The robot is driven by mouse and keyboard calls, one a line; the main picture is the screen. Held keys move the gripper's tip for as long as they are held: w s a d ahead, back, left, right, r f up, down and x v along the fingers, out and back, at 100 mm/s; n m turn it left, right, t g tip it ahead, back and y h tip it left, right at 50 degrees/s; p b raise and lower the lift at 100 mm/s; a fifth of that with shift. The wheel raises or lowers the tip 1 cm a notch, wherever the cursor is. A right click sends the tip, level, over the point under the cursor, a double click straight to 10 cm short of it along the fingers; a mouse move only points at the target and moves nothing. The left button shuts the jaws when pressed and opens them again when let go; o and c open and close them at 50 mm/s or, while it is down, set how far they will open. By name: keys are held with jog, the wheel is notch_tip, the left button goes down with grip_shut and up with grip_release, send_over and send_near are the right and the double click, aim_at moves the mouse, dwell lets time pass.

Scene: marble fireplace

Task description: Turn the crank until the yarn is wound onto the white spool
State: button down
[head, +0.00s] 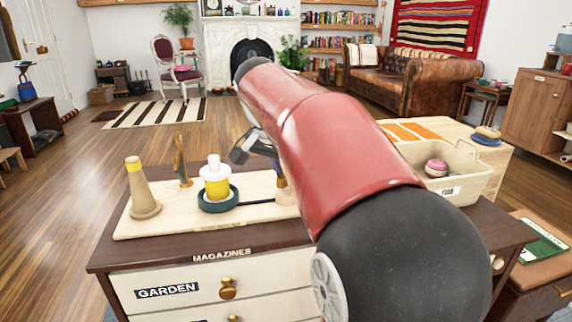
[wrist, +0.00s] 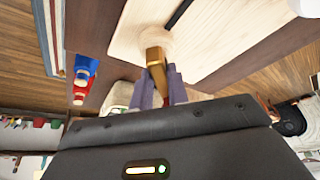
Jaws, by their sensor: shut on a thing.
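On a pale wooden board (head: 160,222) stands the white spool (head: 213,161), upright on a dark green round base (head: 217,203), with a thick band of yellow yarn around its middle. A tan cone (head: 144,200) with yellow near its top stands at the left. A slim wooden upright (head: 182,160) stands between and behind them. A dark strip (head: 256,203) runs right from the base. The crank is mostly hidden behind my red arm. In the wrist view, my gripper (wrist: 160,82) is shut on the golden-brown crank handle (wrist: 155,58), above the board's edge.
The board lies on a dark-topped cabinet (head: 108,258) with labelled drawers. A cream bin (head: 468,170) holding a pink item stands right of my arm. Red and blue items (wrist: 82,80) show left of my gripper in the wrist view. Open floor lies left of the cabinet.

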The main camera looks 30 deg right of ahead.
jog(key=m+g+p, duration=0.1)
jog(key=m+g, duration=0.1)
jog(key=m, duration=0.2)
jog(key=shift+w+a+m+p, duration=0.1)
jog(key=shift+m+p, duration=0.3)
dwell(0.4)
jog(key=c, duration=1.4)
grip_release()
jog(key=shift+o, duration=0.2)
jog(key=shift+h, duration=0.3)
jog(key=p+v, duration=0.1)
jog(key=v, duration=0.6)
jog(key=shift+r, duration=0.4)
jog(key=shift+a, duration=0.15)
